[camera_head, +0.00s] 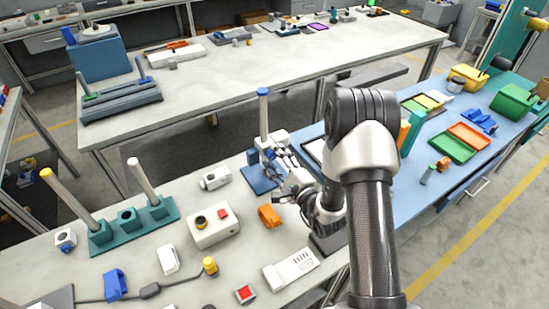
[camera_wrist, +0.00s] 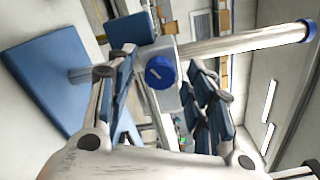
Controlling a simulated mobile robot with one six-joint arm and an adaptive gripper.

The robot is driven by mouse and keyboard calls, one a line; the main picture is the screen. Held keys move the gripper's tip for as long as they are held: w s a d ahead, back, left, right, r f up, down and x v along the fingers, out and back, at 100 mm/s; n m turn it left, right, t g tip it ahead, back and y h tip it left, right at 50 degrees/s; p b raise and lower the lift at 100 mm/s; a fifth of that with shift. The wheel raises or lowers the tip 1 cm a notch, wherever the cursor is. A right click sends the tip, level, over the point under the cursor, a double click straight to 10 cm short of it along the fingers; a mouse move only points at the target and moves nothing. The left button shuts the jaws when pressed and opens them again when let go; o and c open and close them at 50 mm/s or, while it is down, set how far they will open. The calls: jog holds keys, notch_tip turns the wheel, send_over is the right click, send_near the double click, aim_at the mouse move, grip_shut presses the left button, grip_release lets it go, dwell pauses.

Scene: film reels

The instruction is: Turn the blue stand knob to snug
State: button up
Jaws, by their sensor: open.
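The blue stand has a flat blue base (camera_head: 260,181) and an upright post with a blue cap (camera_head: 263,92). In the wrist view its base (camera_wrist: 45,75) is at left and its pale post (camera_wrist: 250,42) runs to the upper right. The round blue stand knob (camera_wrist: 160,72) faces the wrist camera from a white block. My gripper (camera_head: 277,156) is at the stand. In the wrist view its open fingers (camera_wrist: 161,62) lie either side of the knob, with gaps visible on both sides. The knob is hidden in the head view.
A white control box (camera_head: 213,229), an orange clip (camera_head: 269,216) and a white remote-like device (camera_head: 291,269) lie nearby on the pale bench. A teal rack (camera_head: 128,222) with tall posts stands at left. A blue bench (camera_head: 414,200) with trays is at right.

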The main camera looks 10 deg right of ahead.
jog(key=v, duration=1.1)
jog(key=shift+s, duration=0.2)
jog(key=shift+r, duration=0.15)
jog(key=s+a+r+n+g+y, duration=0.3)
jog(key=a+r+n+g+y, duration=0.25)
jog(key=a+r+y, duration=0.4)
jog(key=s+a+r+n+g, duration=0.3)
jog(key=s+a+n+g, duration=0.2)
jog(key=s+g, duration=0.15)
jog(key=s+a+r+n+g, duration=0.35)
jog(key=s+a+g, duration=0.2)
jog(key=s, duration=0.25)
jog(key=s+d+f+n+h, duration=0.2)
jog(key=s+d+n+h, duration=0.3)
jog(key=s+d+h, duration=0.3)
jog(key=d+r+t+h, duration=0.4)
jog(key=d+t+h, duration=0.1)
jog(key=d+h, duration=0.2)
jog(key=shift+w+d+r+n, duration=0.3)
jog(key=shift+w+d, duration=0.2)
jog(key=shift+d, duration=0.2)
